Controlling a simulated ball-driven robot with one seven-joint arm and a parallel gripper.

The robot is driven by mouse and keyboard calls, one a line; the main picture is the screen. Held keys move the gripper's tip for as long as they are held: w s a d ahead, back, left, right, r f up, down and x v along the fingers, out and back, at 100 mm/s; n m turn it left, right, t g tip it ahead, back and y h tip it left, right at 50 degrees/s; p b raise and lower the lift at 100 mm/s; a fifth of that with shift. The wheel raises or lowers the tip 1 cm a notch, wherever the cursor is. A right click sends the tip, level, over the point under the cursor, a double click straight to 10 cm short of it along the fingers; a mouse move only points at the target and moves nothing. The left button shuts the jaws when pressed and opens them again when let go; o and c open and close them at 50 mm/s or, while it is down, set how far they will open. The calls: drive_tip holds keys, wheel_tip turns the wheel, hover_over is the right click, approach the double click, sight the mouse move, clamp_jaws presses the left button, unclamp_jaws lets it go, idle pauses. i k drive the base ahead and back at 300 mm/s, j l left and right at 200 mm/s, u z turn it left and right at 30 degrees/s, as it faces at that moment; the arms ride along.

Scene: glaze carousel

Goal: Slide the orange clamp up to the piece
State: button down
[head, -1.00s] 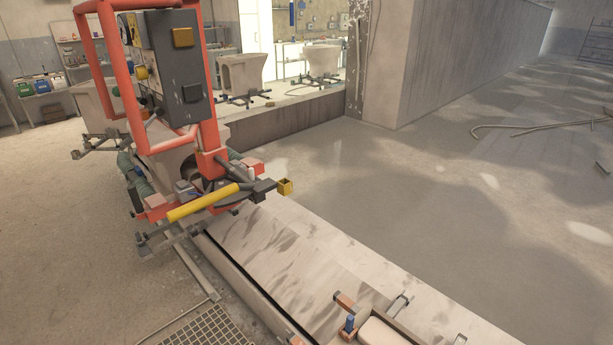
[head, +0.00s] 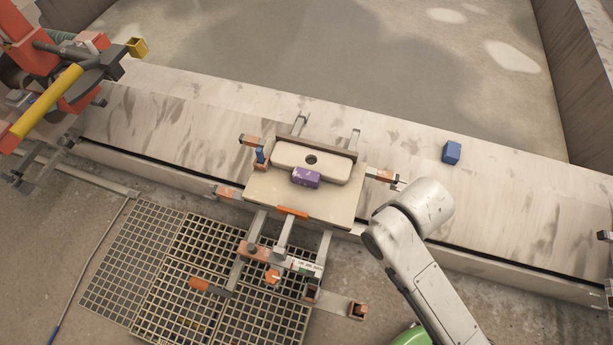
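The piece (head: 335,170), a pale rounded slab with a dark hole, lies on a square cream board (head: 300,202) on the stone ledge. A purple block (head: 306,177) sits at its front edge. An orange clamp bar (head: 293,212) on a metal slide shows at the board's front edge, apart from the piece; whether it touches the board I cannot tell. Below it are an orange knob (head: 272,276) and an orange handle (head: 207,287) on metal rails. My arm rises at the lower right, its rounded joint right of the board. My gripper is not visible.
A blue block (head: 451,152) stands on the ledge (head: 490,180) to the right. Copper-coloured brackets surround the board. Floor grates (head: 180,265) lie in front. An orange-red machine with a yellow bar (head: 47,100) stands at the left. The floor behind the ledge is open.

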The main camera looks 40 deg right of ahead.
sight(278, 259)
drive_tip(key=k+j+u, duration=0.1)
drive_tip(key=k, duration=0.4)
drive_tip(key=k+j+u, duration=0.1)
drive_tip(key=k, duration=0.45)
drive_tip(key=i+j+z, duration=0.2)
drive_tip(key=i+j, duration=0.45)
drive_tip(key=i, duration=0.15)
